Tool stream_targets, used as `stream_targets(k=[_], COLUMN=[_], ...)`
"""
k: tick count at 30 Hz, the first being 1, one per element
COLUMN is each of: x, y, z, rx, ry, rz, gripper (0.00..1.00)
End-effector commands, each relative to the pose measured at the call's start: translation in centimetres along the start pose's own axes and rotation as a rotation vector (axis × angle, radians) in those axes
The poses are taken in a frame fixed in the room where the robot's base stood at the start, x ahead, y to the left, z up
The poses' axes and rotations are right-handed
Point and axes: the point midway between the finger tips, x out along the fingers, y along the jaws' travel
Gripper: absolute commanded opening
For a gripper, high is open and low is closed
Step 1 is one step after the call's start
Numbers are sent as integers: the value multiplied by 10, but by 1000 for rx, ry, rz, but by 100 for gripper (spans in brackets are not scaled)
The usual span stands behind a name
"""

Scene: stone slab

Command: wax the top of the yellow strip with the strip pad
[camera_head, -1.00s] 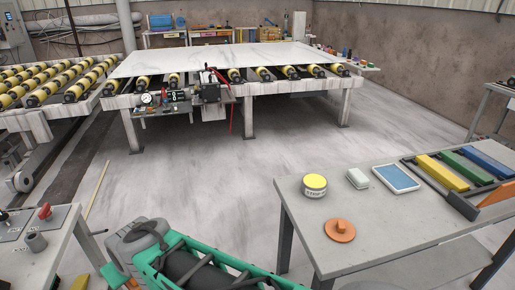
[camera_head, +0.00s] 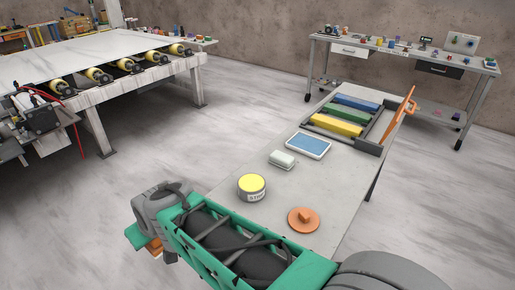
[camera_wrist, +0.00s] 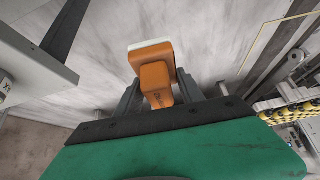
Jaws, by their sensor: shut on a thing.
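The yellow strip (camera_head: 337,122) lies in a dark rack on the grey table, in front of a green strip (camera_head: 348,111) and a blue strip (camera_head: 357,102). My gripper (camera_wrist: 158,86) is shut on the strip pad, an orange block (camera_wrist: 155,72) with a white face (camera_wrist: 149,45) at its far end. In the head view a little of the orange pad (camera_head: 153,246) shows below my wrist, left of the table and well away from the strip. The fingertips are mostly hidden there.
On the table (camera_head: 240,218) are a yellow-topped tin (camera_head: 252,187), an orange round piece with a knob (camera_head: 303,220), a white block (camera_head: 282,160) and a blue-faced tray (camera_head: 309,145). An orange piece (camera_head: 400,113) rises beside the rack. Clear floor lies left.

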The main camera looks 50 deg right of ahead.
Motion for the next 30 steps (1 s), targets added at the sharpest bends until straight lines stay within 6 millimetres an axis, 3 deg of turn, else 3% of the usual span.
stream_targets(k=[5, 9, 15, 18, 22, 30], x=[-16, -27, -53, -64, -70, -55], y=[72, 157, 275, 312, 334, 336], z=[-41, -60, -44, -28, -14, -3], rx=[-20, -70, -147, -174, -195, -201], ry=[-4, -4, -2, -1, -1, -1], rz=[-18, -53, -103, -118, -128, -131], gripper=[13, 13, 13, 13, 13, 13])
